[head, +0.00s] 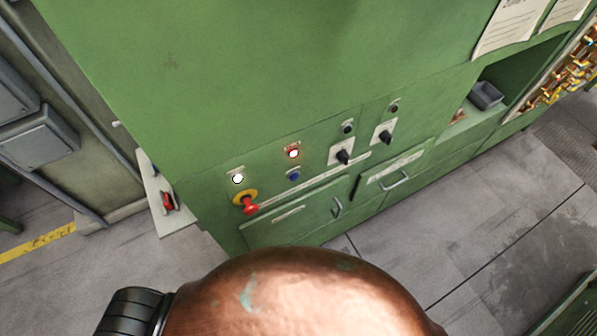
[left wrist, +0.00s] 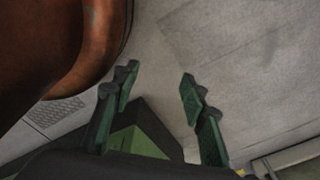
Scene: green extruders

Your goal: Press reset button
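The control panel (head: 270,222) is on the front of a big green machine in the head view. It carries a blue button (head: 293,175) below a lit white indicator with a red rim (head: 294,153). Another lit white one (head: 238,179) is to the left. A red mushroom button (head: 250,206) on a yellow base is below that. I cannot read which control is labelled reset. My left gripper (left wrist: 157,88) shows in the left wrist view, its green-padded fingers apart and empty, with grey floor beyond them. Neither gripper shows in the head view.
Black rotary knobs (head: 343,156) are right of the buttons. Drawer handles (head: 394,180) stick out below. A grey cabinet (head: 40,135) stands at the left, and a small panel with a red switch (head: 168,201) sits beside the machine. Floor (head: 450,230) is clear at the right.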

